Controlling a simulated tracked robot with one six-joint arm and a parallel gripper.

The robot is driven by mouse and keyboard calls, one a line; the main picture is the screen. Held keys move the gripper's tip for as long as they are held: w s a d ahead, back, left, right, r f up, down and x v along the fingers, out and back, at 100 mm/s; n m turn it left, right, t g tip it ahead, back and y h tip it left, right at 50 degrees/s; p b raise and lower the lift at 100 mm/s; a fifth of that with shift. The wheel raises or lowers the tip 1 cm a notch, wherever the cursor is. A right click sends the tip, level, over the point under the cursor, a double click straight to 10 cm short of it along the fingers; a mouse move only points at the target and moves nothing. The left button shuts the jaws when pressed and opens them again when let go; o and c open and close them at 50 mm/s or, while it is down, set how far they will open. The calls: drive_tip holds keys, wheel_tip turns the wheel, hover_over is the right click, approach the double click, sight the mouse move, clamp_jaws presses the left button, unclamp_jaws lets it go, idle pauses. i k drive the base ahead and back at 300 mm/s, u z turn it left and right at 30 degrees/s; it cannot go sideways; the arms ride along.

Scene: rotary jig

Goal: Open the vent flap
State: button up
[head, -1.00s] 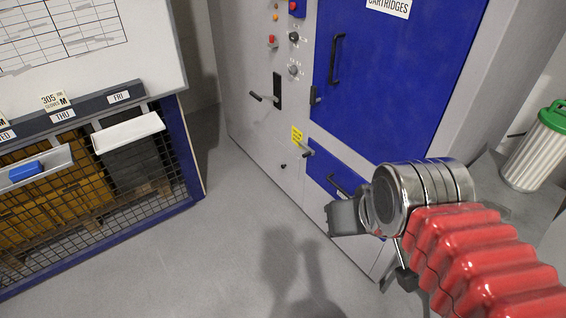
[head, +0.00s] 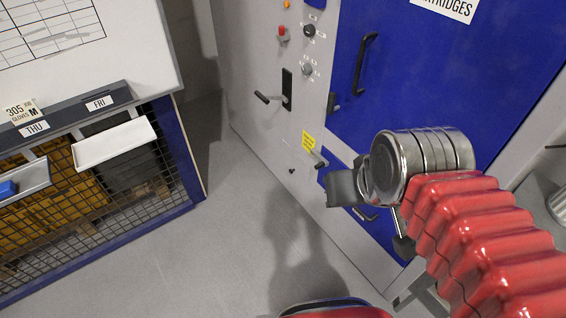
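A low blue panel (head: 380,236) sits in the grey cabinet's front, below the large blue door (head: 415,85). It looks like the vent flap, but no label confirms this. It appears shut, flush with the front. A small grey lever (head: 320,160) sits at its upper left, under a yellow tag (head: 309,141). A dark bar handle (head: 365,214) on the panel is partly hidden behind my gripper. My gripper (head: 342,188) is in front of the panel, right of and below the lever; contact cannot be told. Its fingers are seen side-on, so their opening is unclear.
The door has a black handle (head: 364,64). A crank lever (head: 273,98), knobs and a red button (head: 283,32) are on the cabinet front. A mesh-fronted rack (head: 90,185) with a white tray (head: 115,145) stands left. Grey floor (head: 225,245) between is clear.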

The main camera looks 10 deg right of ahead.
sight(298, 165)
drive_tip(key=u, duration=0.15)
drive_tip(key=i, duration=0.8)
drive_tip(key=u, duration=0.65)
drive_tip(key=i, duration=0.65)
drive_tip(key=u, duration=0.65)
drive_tip(key=i, duration=0.6)
drive_tip(key=u, duration=0.3)
